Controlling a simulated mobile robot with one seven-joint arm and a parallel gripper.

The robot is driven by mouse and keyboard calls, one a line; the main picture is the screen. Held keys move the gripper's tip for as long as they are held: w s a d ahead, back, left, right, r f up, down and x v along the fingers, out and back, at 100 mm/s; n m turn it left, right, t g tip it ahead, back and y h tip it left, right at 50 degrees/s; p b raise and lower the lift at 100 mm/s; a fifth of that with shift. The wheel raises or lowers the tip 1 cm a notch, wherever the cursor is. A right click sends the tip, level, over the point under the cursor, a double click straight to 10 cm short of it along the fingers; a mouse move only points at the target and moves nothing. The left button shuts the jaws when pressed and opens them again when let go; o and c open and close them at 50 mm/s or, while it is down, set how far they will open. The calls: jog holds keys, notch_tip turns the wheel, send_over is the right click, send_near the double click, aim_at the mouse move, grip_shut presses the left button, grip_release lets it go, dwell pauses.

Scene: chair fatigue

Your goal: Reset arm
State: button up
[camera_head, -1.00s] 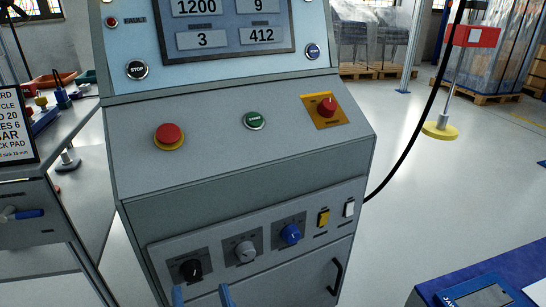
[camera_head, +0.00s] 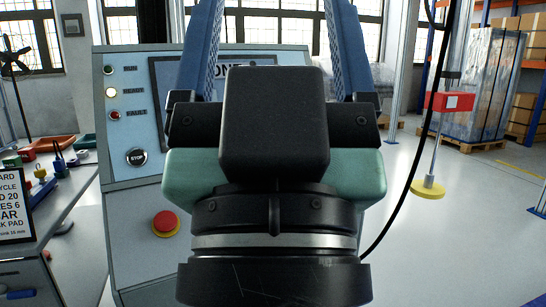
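My gripper (camera_head: 276,22) fills the middle of the head view, close to the camera and pointing up. Its two blue fingers stand wide apart with nothing seen between them. The fingertips are cut off by the top edge. Its black and green body hides much of the grey control console (camera_head: 140,262) behind it, including most of the screen (camera_head: 170,75). A red mushroom button (camera_head: 165,222) and a black STOP button (camera_head: 136,157) show to the left of my gripper.
A workbench (camera_head: 75,205) with small coloured parts and a sign (camera_head: 14,205) stands at left. A black cable (camera_head: 418,150) hangs at right, near a post with a yellow base (camera_head: 428,188). Wrapped pallets (camera_head: 482,85) stand behind. Open floor (camera_head: 460,250) lies at right.

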notch_tip(320, 180, up, 33)
jog(key=p, duration=3.1)
jog(key=shift+w+a, duration=0.1)
jog(key=shift+a, duration=0.05)
